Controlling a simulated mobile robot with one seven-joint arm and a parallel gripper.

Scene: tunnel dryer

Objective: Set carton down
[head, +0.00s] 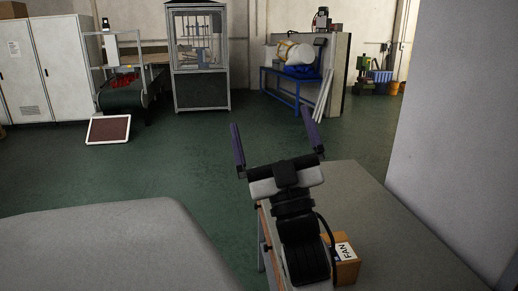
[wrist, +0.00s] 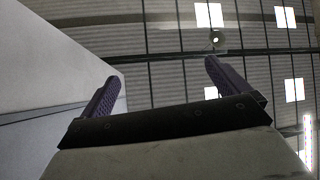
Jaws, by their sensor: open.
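A brown carton (head: 346,268) with a white label reading FAN sits on the grey table top (head: 400,235) at the lower right of the head view. My arm partly hides its left side. My gripper (head: 272,140) is raised above and beyond the carton, apart from it, with its two purple fingers spread wide and nothing between them. In the wrist view my gripper (wrist: 158,85) is also open and empty, facing the ceiling. The carton does not show in the wrist view.
A large grey surface (head: 110,250) fills the lower left, and a pale wall or panel (head: 455,120) stands at right. Green floor (head: 160,180) lies open beyond. A conveyor (head: 125,95), a glazed cabinet (head: 200,60) and a blue bench (head: 285,85) stand far back.

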